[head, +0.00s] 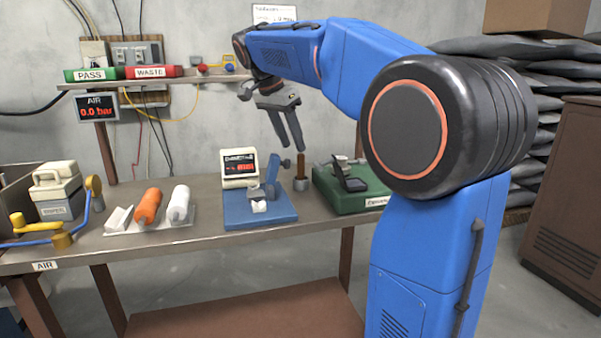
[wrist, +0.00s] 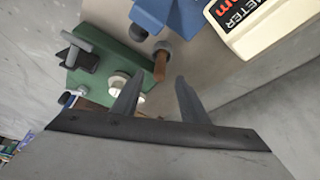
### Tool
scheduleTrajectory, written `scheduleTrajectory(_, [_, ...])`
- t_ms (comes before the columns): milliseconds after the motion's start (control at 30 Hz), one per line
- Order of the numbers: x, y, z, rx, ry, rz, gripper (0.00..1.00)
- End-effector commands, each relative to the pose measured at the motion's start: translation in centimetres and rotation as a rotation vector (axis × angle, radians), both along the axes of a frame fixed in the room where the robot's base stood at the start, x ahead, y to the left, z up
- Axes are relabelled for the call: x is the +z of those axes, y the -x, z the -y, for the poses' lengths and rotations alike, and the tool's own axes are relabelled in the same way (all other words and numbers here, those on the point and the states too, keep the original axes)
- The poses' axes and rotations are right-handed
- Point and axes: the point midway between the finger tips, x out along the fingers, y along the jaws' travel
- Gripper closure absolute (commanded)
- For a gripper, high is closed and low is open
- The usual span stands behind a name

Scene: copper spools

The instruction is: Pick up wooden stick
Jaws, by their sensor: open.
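The wooden stick (head: 301,167) is a short brown rod standing upright in a small grey round holder (head: 301,184) on the bench, between the blue plate and the green box. In the wrist view the brown stick (wrist: 160,66) shows just beyond the fingertips, between their lines, nearer the left finger. My gripper (head: 290,145) is open and empty, above and slightly left of the stick in the head view. Its two dark fingers (wrist: 156,82) also show in the wrist view. I see no contact between the fingers and the stick.
A green box (head: 335,200) with a small dark device stands right of the stick. A blue plate (head: 262,218) with a blue fixture lies to the left, and a white meter (head: 240,182) stands behind it. Orange (head: 147,206) and white spools (head: 179,204) lie farther left.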

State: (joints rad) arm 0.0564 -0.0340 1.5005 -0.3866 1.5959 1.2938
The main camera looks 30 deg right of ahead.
Motion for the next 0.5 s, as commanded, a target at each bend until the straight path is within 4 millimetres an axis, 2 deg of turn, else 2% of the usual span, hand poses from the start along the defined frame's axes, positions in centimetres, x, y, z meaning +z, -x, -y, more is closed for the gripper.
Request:
scheduleTrajectory(100, [-1.7,0.0,0.8,-0.002,0.0,-0.001,0.6])
scheduleTrajectory(500, [-4.6,-0.2,2.0,-0.001,-0.001,-0.002,0.6])
